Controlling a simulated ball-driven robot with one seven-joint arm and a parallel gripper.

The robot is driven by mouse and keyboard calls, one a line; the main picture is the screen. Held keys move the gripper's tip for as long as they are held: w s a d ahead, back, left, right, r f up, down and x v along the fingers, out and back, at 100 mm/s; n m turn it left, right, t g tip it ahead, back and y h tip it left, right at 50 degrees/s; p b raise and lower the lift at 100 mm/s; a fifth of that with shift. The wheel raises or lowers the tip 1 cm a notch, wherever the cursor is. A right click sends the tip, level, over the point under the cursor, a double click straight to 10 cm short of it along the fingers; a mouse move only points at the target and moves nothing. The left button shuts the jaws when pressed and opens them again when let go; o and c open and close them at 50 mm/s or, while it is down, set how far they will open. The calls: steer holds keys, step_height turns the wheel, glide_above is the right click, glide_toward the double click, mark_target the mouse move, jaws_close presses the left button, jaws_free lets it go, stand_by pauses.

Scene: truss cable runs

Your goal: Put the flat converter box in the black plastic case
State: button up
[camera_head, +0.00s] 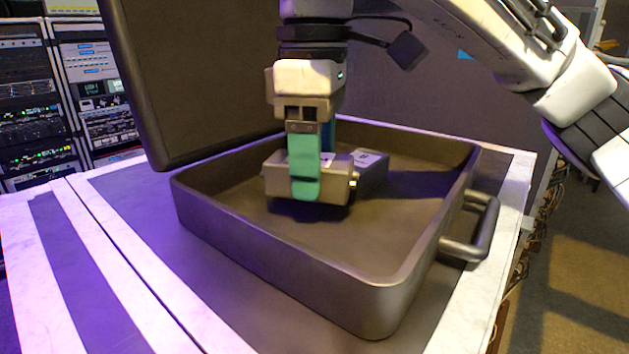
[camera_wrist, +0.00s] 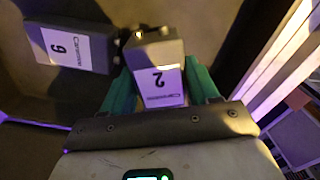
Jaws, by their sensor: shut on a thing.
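The black plastic case (camera_head: 270,262) lies open on the table, its lid (camera_head: 195,80) standing up at the back left. My gripper (camera_head: 310,175) reaches down inside the case walls, its green fingers shut on a flat grey converter box (camera_head: 276,182). In the wrist view, this box (camera_wrist: 157,50) sits between the fingers, with a white label numbered 2 and round metal connectors at its end. A dark shadow lies just under it on the case floor; I cannot tell whether it touches the floor. The front finger hides part of the box.
A second grey box (camera_head: 370,168) lies in the case behind the held one; the wrist view shows its label (camera_wrist: 68,47), a 6 or 9. The case floor is clear at the front and right. A handle (camera_head: 478,235) sticks out on the right. Equipment racks (camera_head: 90,80) stand back left.

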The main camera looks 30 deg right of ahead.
steer(key=shift+f+p, duration=0.3)
steer(key=shift+f, duration=1.15)
steer(key=shift+f, duration=0.2)
steer(key=o, duration=1)
step_height(320, 180, up, 12)
steer(key=shift+r, duration=0.2)
